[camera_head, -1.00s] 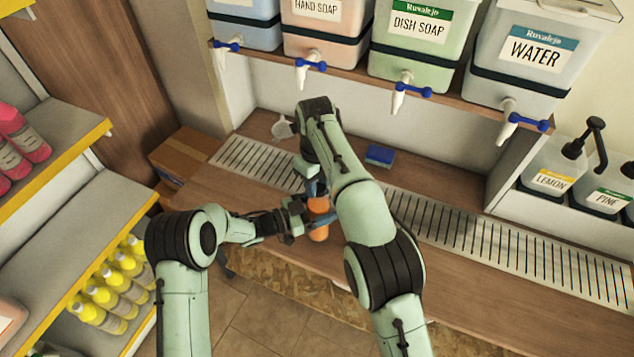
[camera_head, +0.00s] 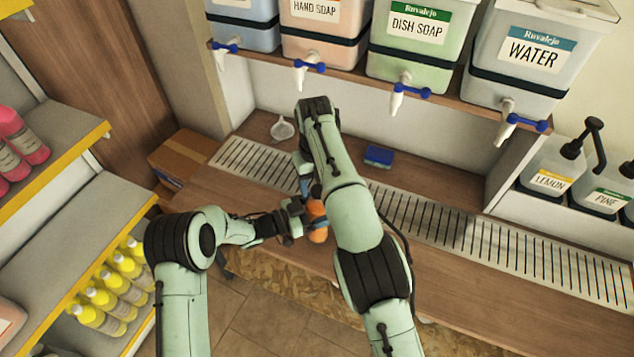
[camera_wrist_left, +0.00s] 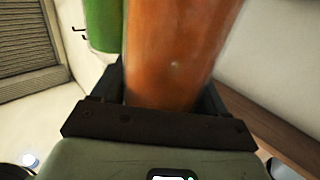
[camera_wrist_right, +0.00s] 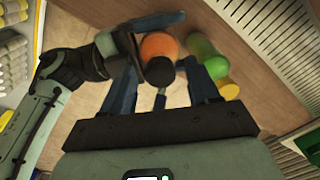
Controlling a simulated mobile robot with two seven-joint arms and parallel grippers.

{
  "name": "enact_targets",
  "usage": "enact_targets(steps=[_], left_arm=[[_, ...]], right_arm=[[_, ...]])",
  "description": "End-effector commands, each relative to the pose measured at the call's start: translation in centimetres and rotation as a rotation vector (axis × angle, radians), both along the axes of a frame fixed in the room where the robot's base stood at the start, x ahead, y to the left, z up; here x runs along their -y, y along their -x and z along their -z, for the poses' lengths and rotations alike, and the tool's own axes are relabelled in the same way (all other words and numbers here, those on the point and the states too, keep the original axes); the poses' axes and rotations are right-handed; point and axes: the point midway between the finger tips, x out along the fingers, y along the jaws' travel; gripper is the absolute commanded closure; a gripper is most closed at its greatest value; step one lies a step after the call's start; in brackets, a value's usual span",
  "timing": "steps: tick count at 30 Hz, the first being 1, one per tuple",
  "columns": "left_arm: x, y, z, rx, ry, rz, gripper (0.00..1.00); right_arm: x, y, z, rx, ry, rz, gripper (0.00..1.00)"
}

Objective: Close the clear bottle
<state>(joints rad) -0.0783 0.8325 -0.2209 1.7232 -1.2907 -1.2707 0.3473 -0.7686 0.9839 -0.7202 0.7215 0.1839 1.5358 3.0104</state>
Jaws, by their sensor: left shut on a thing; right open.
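An orange bottle (camera_head: 318,235) is in my left gripper (camera_head: 299,218) at the front edge of the counter. It fills the middle of the left wrist view (camera_wrist_left: 172,50). In the right wrist view the bottle (camera_wrist_right: 158,46) has a dark round top (camera_wrist_right: 159,71); I cannot tell whether this is a seated cap. My right gripper (camera_wrist_right: 162,92) is open, its blue fingers on either side of the dark top. In the head view it is mostly hidden behind its own arm. I see no plainly colourless bottle; the orange may be contents.
A green bottle (camera_wrist_right: 203,62) and a yellow round thing (camera_wrist_right: 228,88) are close by in the right wrist view. A blue sponge-like block (camera_head: 379,156) and a white funnel (camera_head: 282,128) lie behind. Dispensers with taps hang above. The counter's right side (camera_head: 480,250) is clear.

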Motion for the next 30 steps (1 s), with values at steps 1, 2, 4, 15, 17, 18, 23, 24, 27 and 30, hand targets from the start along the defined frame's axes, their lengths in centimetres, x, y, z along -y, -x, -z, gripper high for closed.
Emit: enact_targets(steps=[1, 2, 4, 15, 17, 18, 23, 24, 27, 30], left_arm=[[0.0, 0.0, -0.2, 0.004, 0.004, 0.0, 1.0], [0.0, 0.0, -0.2, 0.004, 0.004, 0.0, 1.0], [0.0, -0.1, -0.2, 0.004, 0.004, 0.0, 1.0], [0.0, -0.1, -0.2, 0.004, 0.004, 0.0, 1.0], [0.0, -0.1, -0.2, 0.004, 0.004, 0.0, 1.0], [0.0, -0.1, -0.2, 0.004, 0.004, 0.0, 1.0], [0.0, -0.1, -0.2, 0.004, 0.004, 0.0, 1.0], [0.0, -0.1, -0.2, 0.004, 0.004, 0.0, 1.0], [0.0, -0.1, -0.2, 0.004, 0.004, 0.0, 1.0], [0.0, -0.1, -0.2, 0.004, 0.004, 0.0, 1.0]], right_arm=[[0.0, -0.1, -0.5, 0.002, 0.0, 0.0, 0.4], [0.0, -0.1, -0.9, 0.004, -0.001, 0.0, 0.4], [0.0, -0.1, -1.9, 0.004, -0.001, 0.0, 0.4], [0.0, 0.0, -4.2, -0.002, 0.001, -0.001, 0.4], [0.0, 0.0, -4.2, -0.002, 0.001, -0.001, 0.4], [0.0, 0.0, -4.2, -0.002, 0.001, -0.002, 0.4], [0.0, 0.0, -4.2, -0.001, 0.0, -0.002, 0.1], [0.0, 0.0, -4.2, -0.001, 0.0, -0.002, 0.1], [0.0, 0.0, -4.2, -0.001, 0.0, -0.002, 0.1], [0.0, 0.0, -4.2, -0.001, 0.0, -0.002, 0.1]])
